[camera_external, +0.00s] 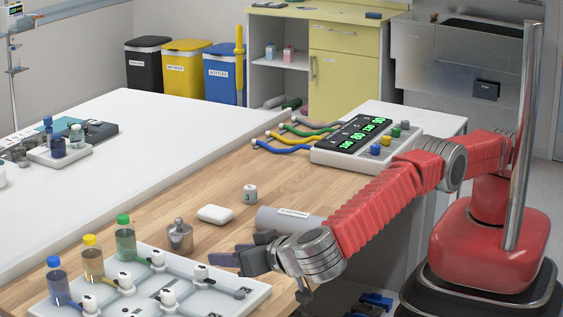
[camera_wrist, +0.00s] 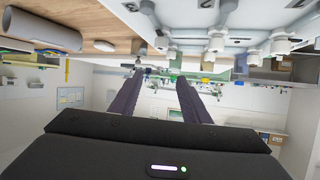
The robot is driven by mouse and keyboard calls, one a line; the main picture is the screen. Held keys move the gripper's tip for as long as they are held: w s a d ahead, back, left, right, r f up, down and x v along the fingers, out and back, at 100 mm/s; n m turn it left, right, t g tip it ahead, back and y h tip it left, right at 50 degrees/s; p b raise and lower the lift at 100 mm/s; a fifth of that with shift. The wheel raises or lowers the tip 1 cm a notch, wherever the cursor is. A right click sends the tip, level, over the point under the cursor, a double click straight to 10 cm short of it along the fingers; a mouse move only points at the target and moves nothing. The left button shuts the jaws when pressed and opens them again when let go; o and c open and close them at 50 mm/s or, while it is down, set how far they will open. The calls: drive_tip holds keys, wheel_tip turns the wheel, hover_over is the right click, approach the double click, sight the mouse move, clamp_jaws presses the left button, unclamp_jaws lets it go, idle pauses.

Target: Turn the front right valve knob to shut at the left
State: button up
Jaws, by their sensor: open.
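A pale valve panel (camera_external: 228,293) lies at the front left of the wooden table, with several white valve knobs carrying black marks. Two knobs on its right side are the nearer one (camera_external: 168,297) and the one closest to my gripper (camera_external: 200,273); I cannot tell which is the front right one, nor their exact turn. My gripper (camera_external: 230,256) is open and empty, just right of and above the panel's right end, apart from the knobs. In the wrist view, its two dark fingers (camera_wrist: 161,78) are spread, and white valve fittings (camera_wrist: 217,40) show at the top.
A metal weight (camera_external: 180,237), a white bar (camera_external: 215,214), a numbered block (camera_external: 250,195) and a grey labelled cylinder (camera_external: 280,221) stand or lie nearby.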

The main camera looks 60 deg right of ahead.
drive_tip(key=shift+w+d+r+n+t+y, duration=1.5)
drive_tip(key=shift+w+d+r+n+y, duration=0.75)
drive_tip(key=shift+d+r, duration=1.7)
wheel_tip(320, 180, down, 3)
drive_tip(key=s+n+y, duration=0.1)
drive_tip(key=n+y, duration=0.2)
drive_tip(key=n+g+y, duration=0.2)
drive_tip(key=g, duration=0.1)
approach(203, 267)
drive_tip(key=s+d+r, duration=0.2)
drive_tip(key=shift+s+a+f+m, duration=0.25)
drive_tip(key=shift+s+a+m, duration=0.1)
drive_tip(key=shift+a, duration=0.1)
drive_tip(key=shift+w, duration=0.1)
drive_tip(key=x, duration=1.3)
drive_tip(key=shift+w+f, duration=0.2)
drive_tip(key=shift+f, duration=0.15)
